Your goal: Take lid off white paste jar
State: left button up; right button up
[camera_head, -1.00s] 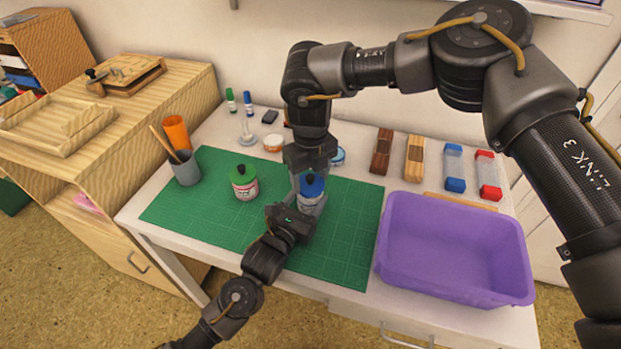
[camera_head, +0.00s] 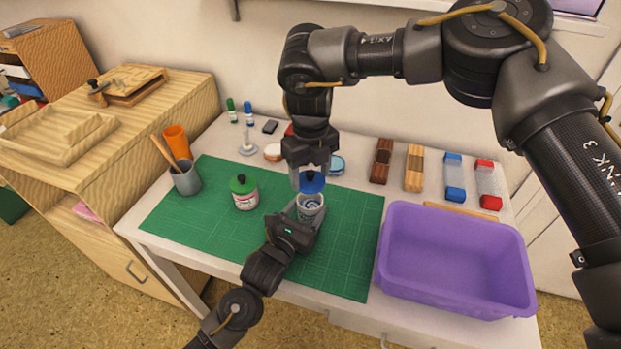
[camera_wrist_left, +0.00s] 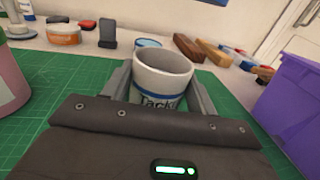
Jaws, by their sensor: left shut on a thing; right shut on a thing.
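The white paste jar (camera_head: 309,208) stands upright on the green cutting mat, its mouth open and its inside showing. It also shows in the left wrist view (camera_wrist_left: 160,80), with a blue band and dark lettering. My left gripper (camera_head: 304,216) is shut on the jar's body from the near side. Its two fingers flank the jar in the left wrist view (camera_wrist_left: 158,95). My right gripper (camera_head: 311,178) points down from above and is shut on the blue lid (camera_head: 313,183). The lid is held just above the jar, apart from it.
A green-lidded jar (camera_head: 244,192) stands to the left on the cutting mat (camera_head: 220,228). A grey cup (camera_head: 186,180) is at the mat's left edge. A purple bin (camera_head: 455,285) is at right. Small pots, stamps and blocks line the back. The mat's front right is clear.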

pick_arm(q)
jog(key=o, duration=1.4)
jog(key=shift+o, duration=0.2)
jog(key=p+v, duration=0.1)
jog(key=v, duration=1.1)
jog(key=shift+p, duration=0.3)
pick_arm(e)
jog(key=shift+r, duration=0.75)
